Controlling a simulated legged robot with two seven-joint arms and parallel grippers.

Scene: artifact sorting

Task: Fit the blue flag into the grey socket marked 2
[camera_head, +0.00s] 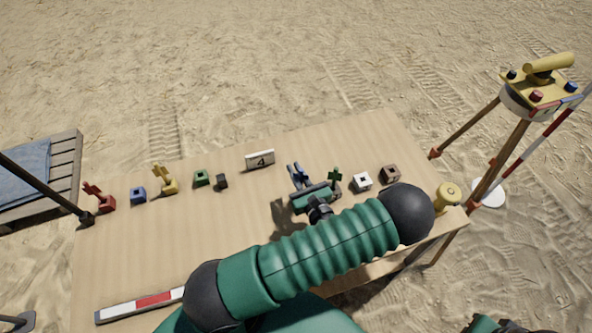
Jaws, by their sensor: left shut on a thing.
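My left gripper (309,190), on the green ribbed arm, is over the right half of the table. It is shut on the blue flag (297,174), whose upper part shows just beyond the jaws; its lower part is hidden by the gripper. No grey socket with a legible 2 shows. A small dark block (221,182) stands left of the gripper, and I cannot tell whether it is grey. A white plate (260,160) reads 4. My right gripper (492,325) is only partly in view at the bottom right edge.
Red (105,202) and yellow (165,182) flag pieces, a blue block (138,195) and a green block (202,178) stand left. A green piece (335,178), white block (362,182), brown block (390,174) and yellow spool (447,196) stand right.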

